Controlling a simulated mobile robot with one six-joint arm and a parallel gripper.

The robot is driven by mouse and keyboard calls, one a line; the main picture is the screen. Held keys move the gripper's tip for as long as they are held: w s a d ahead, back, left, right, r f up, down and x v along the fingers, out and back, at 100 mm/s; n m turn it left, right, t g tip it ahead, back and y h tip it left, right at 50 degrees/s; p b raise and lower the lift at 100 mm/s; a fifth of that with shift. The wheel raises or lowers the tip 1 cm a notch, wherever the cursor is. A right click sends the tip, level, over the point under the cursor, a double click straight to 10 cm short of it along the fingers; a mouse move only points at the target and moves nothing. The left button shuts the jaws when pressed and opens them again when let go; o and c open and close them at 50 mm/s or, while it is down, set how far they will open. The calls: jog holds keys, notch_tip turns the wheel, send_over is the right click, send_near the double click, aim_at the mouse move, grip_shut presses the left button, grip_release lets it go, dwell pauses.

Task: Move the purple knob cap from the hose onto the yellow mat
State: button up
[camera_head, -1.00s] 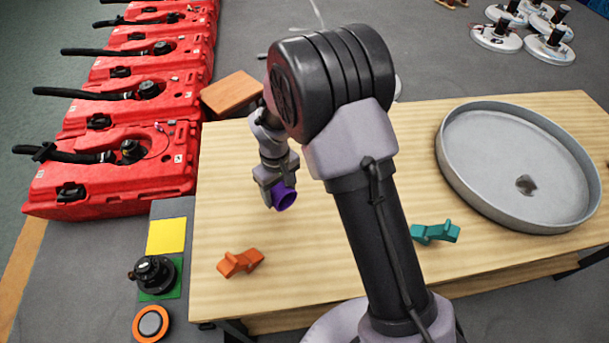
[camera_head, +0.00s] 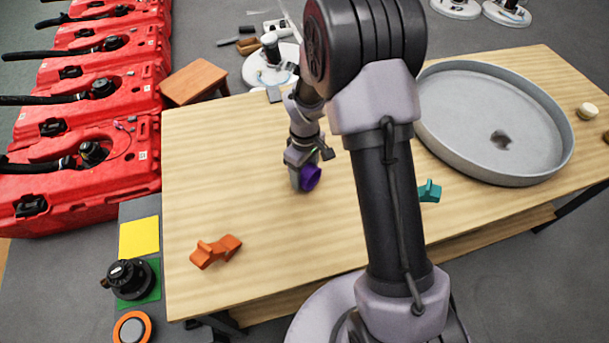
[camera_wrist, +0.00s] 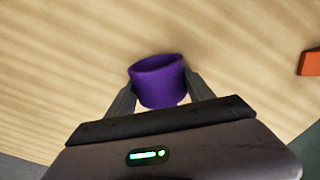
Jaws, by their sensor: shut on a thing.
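The purple knob cap (camera_head: 311,177) is held between the fingers of my gripper (camera_head: 303,180), above the wooden table. In the wrist view the cap (camera_wrist: 158,82) looks like a short hollow cup, with one gripper finger on each side of it. My gripper is shut on it. The yellow mat (camera_head: 139,238) lies flat and bare on the grey surface left of the table. It is to the left of and nearer than my gripper, well apart from it. The hoses (camera_head: 40,99) are black and lie on red tanks (camera_head: 90,180) at the left.
On the table (camera_head: 240,150) are an orange clip (camera_head: 215,250), a teal clip (camera_head: 429,191) and a round grey tray (camera_head: 470,165). A black knob (camera_head: 130,278) stands on a green mat (camera_head: 155,284) just below the yellow mat. An orange ring (camera_head: 132,328) lies below that.

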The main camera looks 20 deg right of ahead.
jog(key=o, duration=1.1)
jog(key=shift+f, duration=0.2)
jog(key=o, duration=0.4)
